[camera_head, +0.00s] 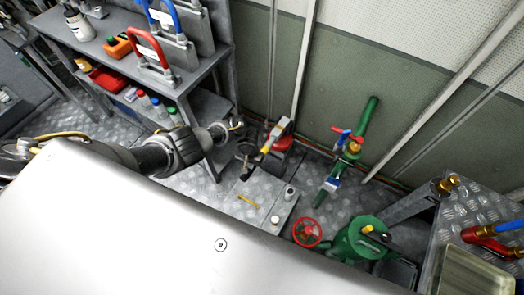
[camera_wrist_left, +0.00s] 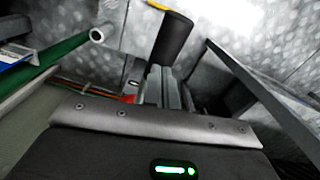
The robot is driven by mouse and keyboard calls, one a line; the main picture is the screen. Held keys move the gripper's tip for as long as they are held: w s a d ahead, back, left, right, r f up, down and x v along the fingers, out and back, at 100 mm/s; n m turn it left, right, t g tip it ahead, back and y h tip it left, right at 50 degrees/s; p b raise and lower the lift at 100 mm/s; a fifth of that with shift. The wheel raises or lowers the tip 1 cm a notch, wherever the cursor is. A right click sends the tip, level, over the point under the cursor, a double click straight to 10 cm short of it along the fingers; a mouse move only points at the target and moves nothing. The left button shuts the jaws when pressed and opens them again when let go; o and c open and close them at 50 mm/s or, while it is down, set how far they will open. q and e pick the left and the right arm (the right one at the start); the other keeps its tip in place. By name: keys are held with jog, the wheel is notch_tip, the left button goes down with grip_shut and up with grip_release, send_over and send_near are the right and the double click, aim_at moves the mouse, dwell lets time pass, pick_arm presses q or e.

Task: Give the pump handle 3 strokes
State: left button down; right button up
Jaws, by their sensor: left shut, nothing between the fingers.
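The hand pump (camera_head: 283,143) stands low by the wall in the head view, with a red part and a yellow lever (camera_head: 271,139). In the left wrist view a thick black handle grip (camera_wrist_left: 172,36) stands just past the fingertips, with a bit of yellow beyond it. My left gripper (camera_head: 246,150) reaches in from the left beside the pump. Its fingers (camera_wrist_left: 165,82) are shut with nothing between them, close to the grip; I cannot tell if they touch it. My right gripper is not in view.
A grey shelf (camera_head: 205,68) with tools and bottles stands at the left. A green pipe (camera_head: 366,118) with red and blue valve levers, a red handwheel (camera_head: 307,232) and a green vessel (camera_head: 360,238) stand to the right. A tread-plate floor (camera_head: 205,182) lies below.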

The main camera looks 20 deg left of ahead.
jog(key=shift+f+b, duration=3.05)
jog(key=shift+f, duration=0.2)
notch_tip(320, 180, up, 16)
jog(key=p, duration=1.5)
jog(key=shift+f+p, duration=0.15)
jog(key=shift+p, duration=0.2)
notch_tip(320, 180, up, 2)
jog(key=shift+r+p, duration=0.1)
jog(key=shift+p, duration=1)
